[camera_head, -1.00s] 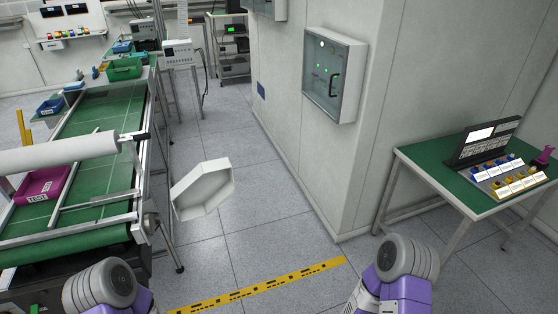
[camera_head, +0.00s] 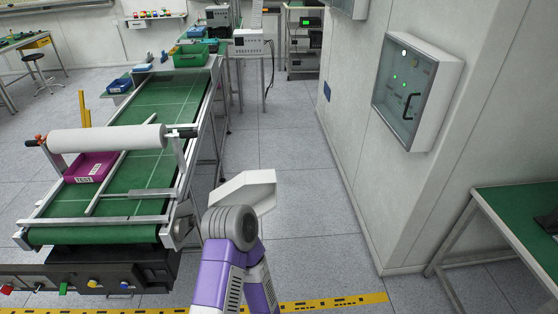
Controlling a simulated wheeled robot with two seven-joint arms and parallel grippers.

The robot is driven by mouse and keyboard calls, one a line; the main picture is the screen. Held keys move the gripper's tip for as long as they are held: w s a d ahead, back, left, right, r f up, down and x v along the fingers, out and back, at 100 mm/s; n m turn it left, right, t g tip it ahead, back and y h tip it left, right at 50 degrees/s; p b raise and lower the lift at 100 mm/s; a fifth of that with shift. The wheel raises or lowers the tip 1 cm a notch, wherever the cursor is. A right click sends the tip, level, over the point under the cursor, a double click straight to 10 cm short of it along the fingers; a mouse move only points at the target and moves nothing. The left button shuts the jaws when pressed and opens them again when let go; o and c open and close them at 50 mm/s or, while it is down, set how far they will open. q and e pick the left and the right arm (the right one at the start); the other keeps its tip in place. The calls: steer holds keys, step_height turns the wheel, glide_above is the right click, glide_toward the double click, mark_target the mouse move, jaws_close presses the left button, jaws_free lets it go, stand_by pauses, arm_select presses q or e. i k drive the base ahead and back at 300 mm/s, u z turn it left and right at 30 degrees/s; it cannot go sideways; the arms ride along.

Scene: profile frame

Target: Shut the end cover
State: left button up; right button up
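The end cover looks to be the white angular panel (camera_head: 250,186) standing out to the right of the near end of the conveyor table (camera_head: 140,236). It is swung away from the frame, with a gap of floor between them. I cannot see where the panel joins the frame. Neither gripper is in view.
A white roll (camera_head: 107,138) spans the conveyor above a magenta crate (camera_head: 90,167). A wall cabinet (camera_head: 418,95) and a green-topped table (camera_head: 520,215) stand at the right. Floor (camera_head: 305,200) is clear between conveyor and wall.

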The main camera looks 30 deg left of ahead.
mark_target(257, 189)
steer(key=i, duration=1.05)
steer(key=u, duration=2.05)
